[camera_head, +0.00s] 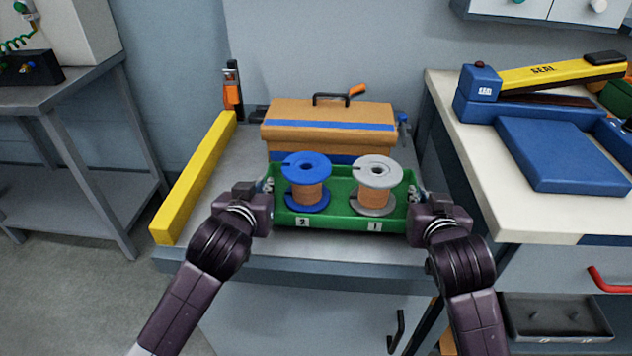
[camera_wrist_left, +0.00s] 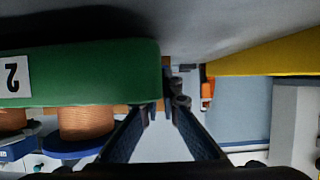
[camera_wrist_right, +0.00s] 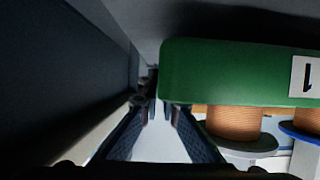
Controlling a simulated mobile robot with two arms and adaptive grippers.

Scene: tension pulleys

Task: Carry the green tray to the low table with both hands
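The green tray (camera_head: 340,225) stands near the front of a grey cabinet top. It holds a blue spool (camera_head: 307,167) and a grey spool (camera_head: 379,175), both upright and wound with copper wire. My left gripper (camera_head: 267,186) is at the tray's left end, and my right gripper (camera_head: 414,192) is at its right end. The inner fingertips are partly hidden by the tray. I cannot tell which table is the low one.
A brown toolbox (camera_head: 330,120) stands right behind the tray. A yellow bar (camera_head: 195,180) lies along the cabinet's left edge. A higher white counter (camera_head: 470,165) with a blue-yellow sealer (camera_head: 555,75) is close on the right. A grey table (camera_head: 65,103) stands at the left.

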